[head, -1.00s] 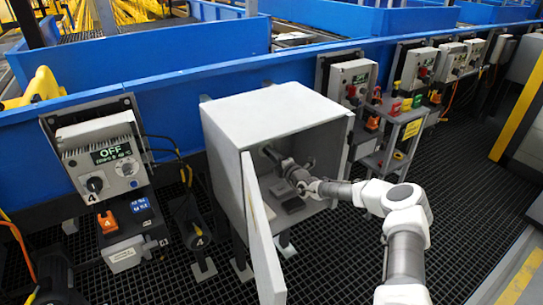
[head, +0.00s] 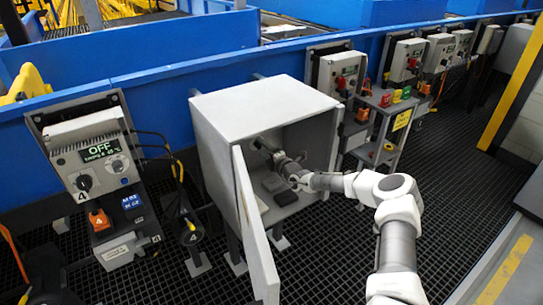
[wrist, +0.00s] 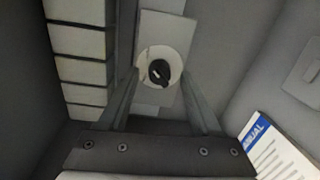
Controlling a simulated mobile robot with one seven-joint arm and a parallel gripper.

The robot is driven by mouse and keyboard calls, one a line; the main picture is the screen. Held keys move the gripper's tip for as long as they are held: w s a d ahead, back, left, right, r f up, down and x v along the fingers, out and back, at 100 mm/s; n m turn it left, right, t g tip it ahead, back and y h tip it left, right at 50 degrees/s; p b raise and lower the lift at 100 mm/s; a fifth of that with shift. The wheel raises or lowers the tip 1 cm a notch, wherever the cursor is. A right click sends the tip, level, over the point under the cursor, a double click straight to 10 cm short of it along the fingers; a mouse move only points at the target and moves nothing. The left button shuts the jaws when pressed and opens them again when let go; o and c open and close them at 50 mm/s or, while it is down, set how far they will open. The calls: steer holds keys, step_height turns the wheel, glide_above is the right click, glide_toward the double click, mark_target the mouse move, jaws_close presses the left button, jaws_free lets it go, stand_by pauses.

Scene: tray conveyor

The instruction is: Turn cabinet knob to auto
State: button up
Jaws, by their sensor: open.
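The cabinet (head: 215,150) is a light grey box with its door (head: 257,235) swung open toward the front. My arm reaches in, and my gripper (head: 262,147) is inside near the back wall. In the wrist view, the cabinet knob (wrist: 159,72) is a black knob on a round pale disc, set on a light grey plate (wrist: 167,28). My gripper (wrist: 158,75) is open, its two fingers on the left and right of the knob in the picture. I cannot tell how close the fingertips are to it. Any position labels around the knob are not readable.
In the wrist view, a white block-like strip (wrist: 80,70) runs on the left and a booklet marked MANUAL (wrist: 275,150) lies at lower right. Dark flat items (head: 285,197) lie on the cabinet floor. A control box reading OFF (head: 98,155) stands left of the cabinet.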

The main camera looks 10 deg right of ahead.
steer(key=f+p+v, duration=0.1)
steer(key=p+v, duration=0.2)
steer(key=v, duration=1.4)
steer(key=shift+r+p, duration=0.3)
steer(key=shift+r, duration=0.2)
steer(key=shift+s, duration=0.1)
